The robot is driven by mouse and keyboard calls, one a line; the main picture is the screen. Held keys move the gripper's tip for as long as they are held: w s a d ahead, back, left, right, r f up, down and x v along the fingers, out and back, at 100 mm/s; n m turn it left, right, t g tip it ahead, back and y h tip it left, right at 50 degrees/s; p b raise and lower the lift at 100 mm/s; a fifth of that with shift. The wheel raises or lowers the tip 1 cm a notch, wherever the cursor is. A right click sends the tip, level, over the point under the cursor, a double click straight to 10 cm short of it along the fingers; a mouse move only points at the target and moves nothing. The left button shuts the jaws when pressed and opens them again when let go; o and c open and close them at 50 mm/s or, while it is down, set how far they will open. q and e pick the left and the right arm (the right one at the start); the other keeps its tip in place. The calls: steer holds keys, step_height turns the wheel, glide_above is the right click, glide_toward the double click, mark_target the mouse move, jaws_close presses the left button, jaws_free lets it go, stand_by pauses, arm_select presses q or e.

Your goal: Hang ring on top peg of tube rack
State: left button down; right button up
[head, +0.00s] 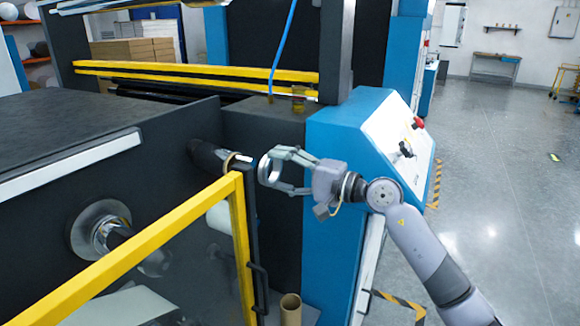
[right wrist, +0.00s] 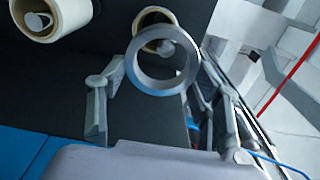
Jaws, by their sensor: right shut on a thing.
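My right gripper (head: 276,170) is shut on a silvery metal ring (head: 263,171), held at the fingertips in front of the dark machine. The ring also shows in the right wrist view (right wrist: 163,88), upright between the fingers, its open middle facing the camera. A black shaft (head: 208,155) with a tan band near its end points toward the ring in the head view; I cannot tell whether they touch. In the right wrist view a tan-edged roll end (right wrist: 158,20) shows behind the ring. I cannot make out a tube rack or its top peg. My left gripper is not in view.
A yellow guard rail (head: 150,245) crosses in front of the machine, its post close to the ring. The blue console (head: 345,125) stands beside my right gripper. A cardboard tube (head: 290,309) stands low by the console. Open floor (head: 500,210) lies to the right.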

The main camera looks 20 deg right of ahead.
mark_target(253, 163)
steer(key=shift+w+a+r+p, duration=0.15)
steer(key=shift+w+a+p, duration=0.15)
steer(key=shift+w, duration=0.15)
steer(key=shift+p+x, duration=0.65)
steer(key=shift+x, duration=0.4)
steer(key=shift+p+x, duration=0.95)
steer(key=shift+x, duration=0.75)
steer(key=shift+w+a+b, duration=0.15)
steer(key=shift+w+b, duration=0.05)
steer(key=shift+b, duration=0.15)
steer(key=shift+w+a, duration=0.25)
steer(key=shift+w, duration=0.1)
steer(key=o, duration=1.3)
steer(key=shift+c, duration=0.2)
